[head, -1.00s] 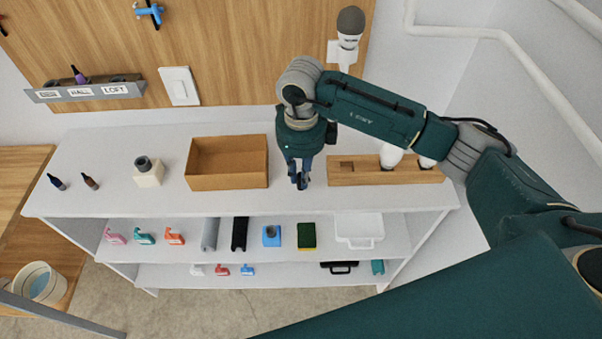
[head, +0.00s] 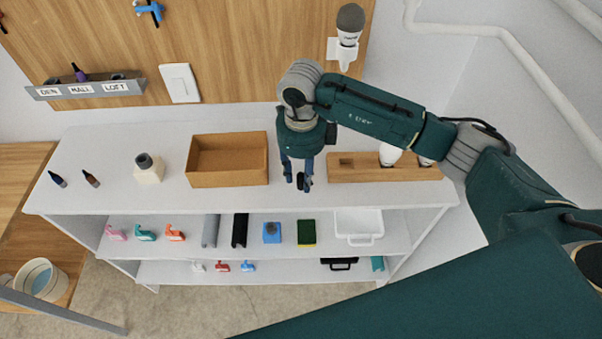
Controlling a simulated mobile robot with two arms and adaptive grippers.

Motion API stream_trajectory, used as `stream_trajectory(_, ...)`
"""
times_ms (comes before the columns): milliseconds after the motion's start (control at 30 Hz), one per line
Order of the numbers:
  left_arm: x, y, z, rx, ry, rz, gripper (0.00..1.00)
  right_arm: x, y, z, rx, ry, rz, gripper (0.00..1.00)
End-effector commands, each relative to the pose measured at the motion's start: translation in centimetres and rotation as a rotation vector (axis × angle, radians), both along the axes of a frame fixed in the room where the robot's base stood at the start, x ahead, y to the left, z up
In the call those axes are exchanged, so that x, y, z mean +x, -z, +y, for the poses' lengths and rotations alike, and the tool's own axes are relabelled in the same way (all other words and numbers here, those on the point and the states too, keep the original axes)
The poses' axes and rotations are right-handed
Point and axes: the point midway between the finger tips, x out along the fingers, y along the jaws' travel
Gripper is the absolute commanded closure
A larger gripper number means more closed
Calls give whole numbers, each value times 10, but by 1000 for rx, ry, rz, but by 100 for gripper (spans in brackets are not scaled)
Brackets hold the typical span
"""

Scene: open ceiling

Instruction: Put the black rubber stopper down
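My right gripper (head: 298,181) points down at the white shelf top, between the open wooden box (head: 227,182) and the wooden block with holes. Its blue-grey fingers stand apart with a gap between them. A small dark shape (head: 305,185) shows at the right fingertip; I cannot tell whether it is the black rubber stopper or part of the finger. No other thing is clearly the stopper. My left gripper is not in view.
The wooden block (head: 385,168) with white bulbs is close right of the gripper. A white block with a grey round top (head: 148,170) and two small dark bottles (head: 91,179) stand left. Lower shelves hold spray heads, a sponge (head: 306,232) and a white tray (head: 359,225).

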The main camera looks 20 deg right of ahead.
Motion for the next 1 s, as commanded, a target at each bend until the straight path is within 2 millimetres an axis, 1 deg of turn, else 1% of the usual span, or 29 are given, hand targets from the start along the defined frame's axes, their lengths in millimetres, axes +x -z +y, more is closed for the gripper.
stream_trajectory(33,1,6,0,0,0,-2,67,2,-6,0,2,0,-7,67)
stream_trajectory(167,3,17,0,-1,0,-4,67,2,-28,0,2,-1,-9,67)
stream_trajectory(300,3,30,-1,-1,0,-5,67,3,-60,0,2,-1,-10,67)
stream_trajectory(400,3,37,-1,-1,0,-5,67,2,-81,1,3,-1,-8,67)
stream_trajectory(500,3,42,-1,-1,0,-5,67,1,-98,0,2,-1,-7,67)
stream_trajectory(600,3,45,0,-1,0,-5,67,1,-110,1,2,0,-5,67)
stream_trajectory(700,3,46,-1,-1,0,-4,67,0,-117,0,1,0,-4,67)
stream_trajectory(1000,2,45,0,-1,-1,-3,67,0,-119,0,2,0,-2,67)
